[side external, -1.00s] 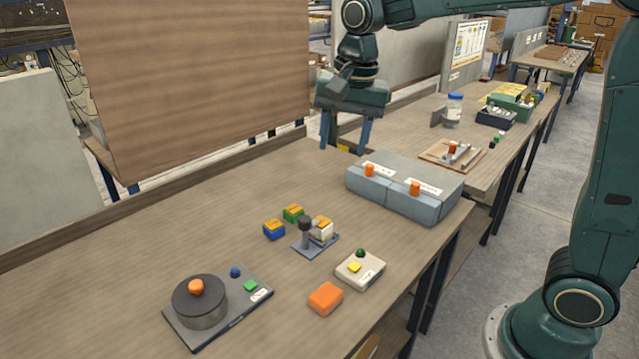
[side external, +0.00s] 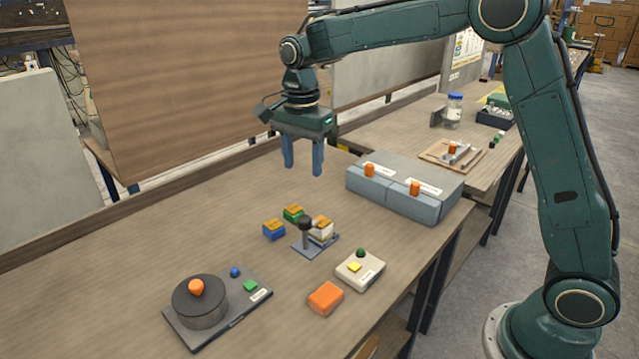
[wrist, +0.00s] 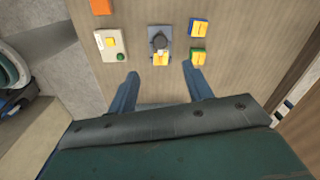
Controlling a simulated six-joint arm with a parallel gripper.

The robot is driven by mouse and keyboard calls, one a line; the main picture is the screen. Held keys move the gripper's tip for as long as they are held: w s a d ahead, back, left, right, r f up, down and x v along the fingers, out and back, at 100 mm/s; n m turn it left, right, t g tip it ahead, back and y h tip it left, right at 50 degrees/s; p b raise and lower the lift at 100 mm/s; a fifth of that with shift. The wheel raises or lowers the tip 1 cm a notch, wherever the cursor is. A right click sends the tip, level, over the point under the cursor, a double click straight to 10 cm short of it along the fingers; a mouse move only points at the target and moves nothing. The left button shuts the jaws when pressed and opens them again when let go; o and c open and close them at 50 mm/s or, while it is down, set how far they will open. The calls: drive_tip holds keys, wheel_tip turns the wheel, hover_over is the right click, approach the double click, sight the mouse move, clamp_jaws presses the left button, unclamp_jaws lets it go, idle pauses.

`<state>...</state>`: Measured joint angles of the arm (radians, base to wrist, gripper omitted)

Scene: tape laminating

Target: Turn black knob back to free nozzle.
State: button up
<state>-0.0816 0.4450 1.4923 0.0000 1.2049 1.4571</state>
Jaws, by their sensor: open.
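The black knob (side external: 305,223) sits on top of a grey post on a small blue-grey plate (side external: 301,250). A white block with an orange-yellow top (side external: 322,228) is close beside the post; I cannot tell whether it is the nozzle or how it is held. In the wrist view the knob (wrist: 160,40) is above the picture's middle, with a yellow-topped block (wrist: 160,59) just below it. My gripper (side external: 303,172) is open and empty, fingers pointing down, above the table behind the fixture. Its two fingers also show in the wrist view (wrist: 160,72), apart.
Blue (side external: 274,230) and green (side external: 293,214) yellow-topped blocks stand left of the fixture. A white button box (side external: 361,269) and an orange block (side external: 326,298) lie in front. A round dark device (side external: 200,301) is at front left; a grey two-part box (side external: 405,187) stands right.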

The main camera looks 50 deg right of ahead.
sight(304, 219)
wheel_tip(304, 219, down, 13)
drive_tip(key=shift+f, duration=0.2)
idle(0.5)
drive_tip(key=c, duration=1)
drive_tip(key=shift+o, duration=0.2)
